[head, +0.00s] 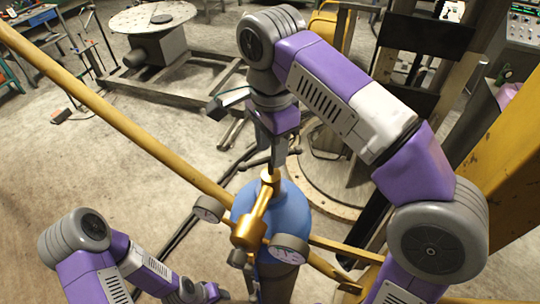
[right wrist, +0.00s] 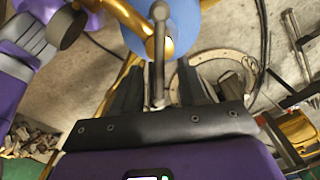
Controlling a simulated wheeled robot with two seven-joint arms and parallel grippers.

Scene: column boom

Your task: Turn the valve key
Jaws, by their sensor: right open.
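The valve key is a grey bar with a rounded end (right wrist: 159,50) in the right wrist view, lying between the spread fingers of my right gripper (right wrist: 160,78). In the head view my right gripper (head: 275,150) points down just above the brass valve (head: 263,205) on the blue cylinder (head: 290,205), and its fingers largely hide the key. The right gripper is open around the key; I cannot tell whether a finger touches it. My left arm's end (head: 205,292) is low at the left, away from the cylinder, and its jaws are not clear.
Two round gauges (head: 289,249) (head: 208,209) stick out beside the brass valve. A long yellow bar (head: 120,122) runs diagonally behind the cylinder. A yellow post (head: 505,165) stands close at the right. The concrete floor at the left is mostly clear.

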